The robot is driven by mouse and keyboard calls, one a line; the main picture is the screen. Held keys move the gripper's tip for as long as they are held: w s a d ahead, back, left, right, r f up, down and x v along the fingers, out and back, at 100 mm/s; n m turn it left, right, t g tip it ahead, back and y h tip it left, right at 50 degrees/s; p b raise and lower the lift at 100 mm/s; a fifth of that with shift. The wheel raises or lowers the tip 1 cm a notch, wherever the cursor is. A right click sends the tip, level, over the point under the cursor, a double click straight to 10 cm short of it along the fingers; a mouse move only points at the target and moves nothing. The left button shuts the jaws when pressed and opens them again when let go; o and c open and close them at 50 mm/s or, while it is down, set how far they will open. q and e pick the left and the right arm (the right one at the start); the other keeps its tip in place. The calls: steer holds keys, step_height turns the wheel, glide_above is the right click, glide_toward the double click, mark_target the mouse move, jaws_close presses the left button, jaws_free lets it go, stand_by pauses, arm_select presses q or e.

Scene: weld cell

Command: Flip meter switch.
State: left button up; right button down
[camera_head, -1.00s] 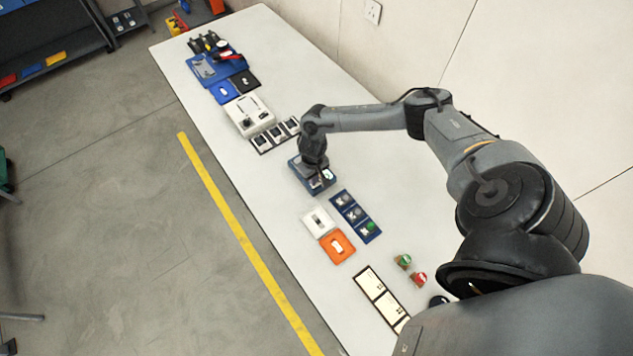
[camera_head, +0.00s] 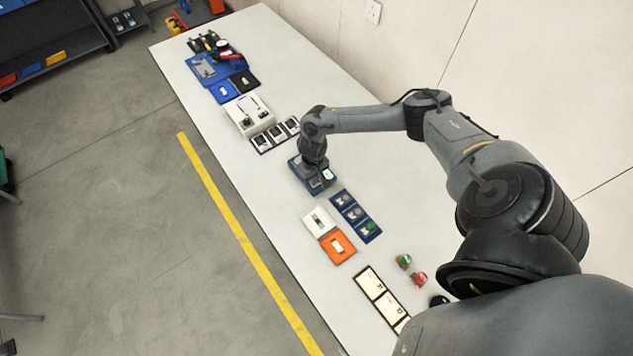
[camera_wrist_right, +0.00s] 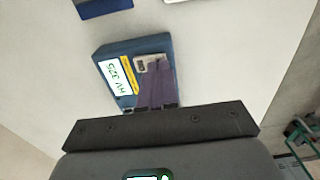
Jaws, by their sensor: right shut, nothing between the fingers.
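The meter is a dark blue box (camera_head: 327,184) on the white table, under my right gripper (camera_head: 317,170). My left gripper is not in view.
A blue three-part panel (camera_head: 355,216), a white tile (camera_head: 318,221) and an orange tile (camera_head: 337,247) lie nearer on the table (camera_head: 270,210). A white box (camera_head: 248,114) stands farther back. Green (camera_head: 404,261) and red (camera_head: 418,279) buttons stand front right.

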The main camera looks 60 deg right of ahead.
steer(key=shift+f+b, duration=0.3)
steer(key=shift+f, duration=0.3)
steer(key=shift+r, duration=0.15)
step_height(320, 180, up, 3)
steer(key=p, duration=0.4)
step_height(320, 180, up, 4)
steer(key=p, duration=0.4)
stand_by(0.3)
stand_by(0.4)
